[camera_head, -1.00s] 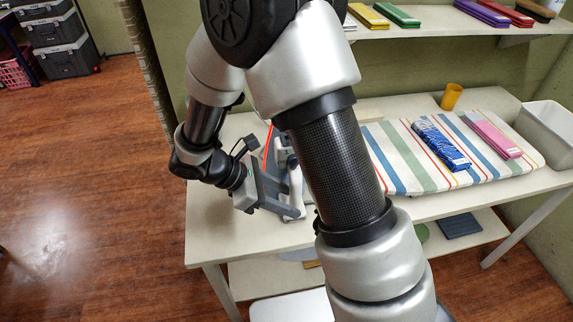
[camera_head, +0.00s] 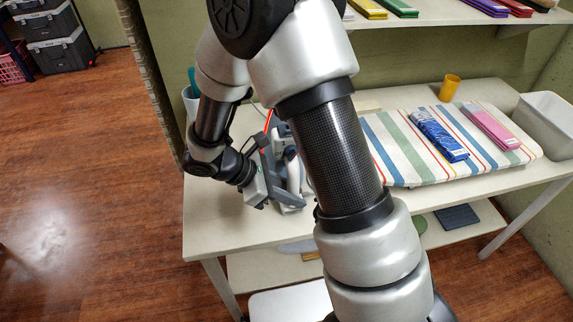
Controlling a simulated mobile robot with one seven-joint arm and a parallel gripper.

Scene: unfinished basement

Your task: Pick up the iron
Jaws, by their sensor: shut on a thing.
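The iron (camera_head: 291,172) is a white and grey body standing on the left part of the white table, partly hidden behind my gripper and my arm. My gripper (camera_head: 284,182) is at the iron's left side and is shut on part of it. Which part lies between the fingers is hard to see. The iron still appears to be at table height; whether it touches the top cannot be told.
A striped ironing pad (camera_head: 392,161) on the white table (camera_head: 232,222) carries a blue folded cloth (camera_head: 438,136) and a pink one (camera_head: 491,128). A yellow cup (camera_head: 450,87) stands behind it and a white bin (camera_head: 547,122) at right. The table's front left is clear.

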